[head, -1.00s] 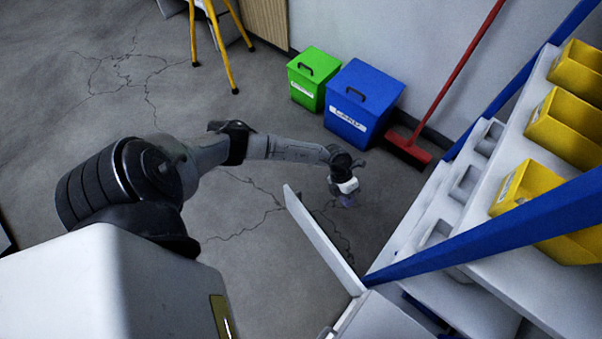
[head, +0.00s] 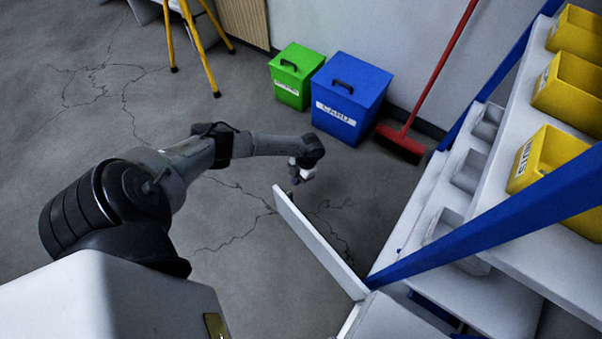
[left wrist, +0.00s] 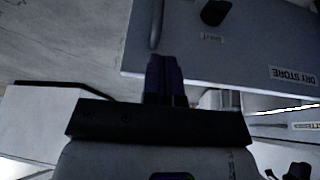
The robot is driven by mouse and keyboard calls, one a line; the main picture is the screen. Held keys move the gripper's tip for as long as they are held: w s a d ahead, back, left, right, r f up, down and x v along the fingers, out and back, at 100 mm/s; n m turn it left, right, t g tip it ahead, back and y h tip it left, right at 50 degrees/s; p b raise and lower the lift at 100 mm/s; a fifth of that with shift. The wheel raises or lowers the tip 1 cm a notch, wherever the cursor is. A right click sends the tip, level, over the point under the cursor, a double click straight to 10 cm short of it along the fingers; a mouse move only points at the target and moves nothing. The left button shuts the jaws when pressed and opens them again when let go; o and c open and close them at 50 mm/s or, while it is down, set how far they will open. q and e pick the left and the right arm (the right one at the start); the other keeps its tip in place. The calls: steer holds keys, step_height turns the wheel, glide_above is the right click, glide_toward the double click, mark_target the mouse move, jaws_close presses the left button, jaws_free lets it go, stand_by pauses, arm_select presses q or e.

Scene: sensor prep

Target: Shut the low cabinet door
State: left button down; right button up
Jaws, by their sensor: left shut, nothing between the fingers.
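The low cabinet door (head: 318,242) is a thin white panel standing open in the head view, angled out from the cabinet below the shelving. In the left wrist view a grey panel (left wrist: 235,45) fills the upper right, with a "DRY STORE" label, a small label, a black knob and a bar-like handle. My left gripper (head: 298,180) points down close to the door's free end, a little beyond it. Its dark fingers (left wrist: 164,62) are shut and empty, and overlap the panel's lower edge in the left wrist view. I cannot tell whether they touch it. My right gripper is out of view.
A green bin (head: 296,76) and a blue bin (head: 349,98) stand by the back wall. A red broom (head: 402,140) leans beside them. Shelving with yellow bins (head: 570,85) and a blue post (head: 490,222) rises on the right. The cracked floor (head: 110,130) on the left is open.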

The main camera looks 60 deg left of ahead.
mark_target(288, 194)
arm_select(q)
steer(key=s, duration=0.1)
steer(key=s+f, duration=0.1)
steer(key=shift+s+d, duration=0.3)
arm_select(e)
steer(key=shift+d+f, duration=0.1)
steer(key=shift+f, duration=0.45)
arm_select(q)
steer(key=shift+s+d+r+b, duration=0.15)
steer(key=shift+s+b, duration=0.15)
steer(key=shift+s, duration=0.5)
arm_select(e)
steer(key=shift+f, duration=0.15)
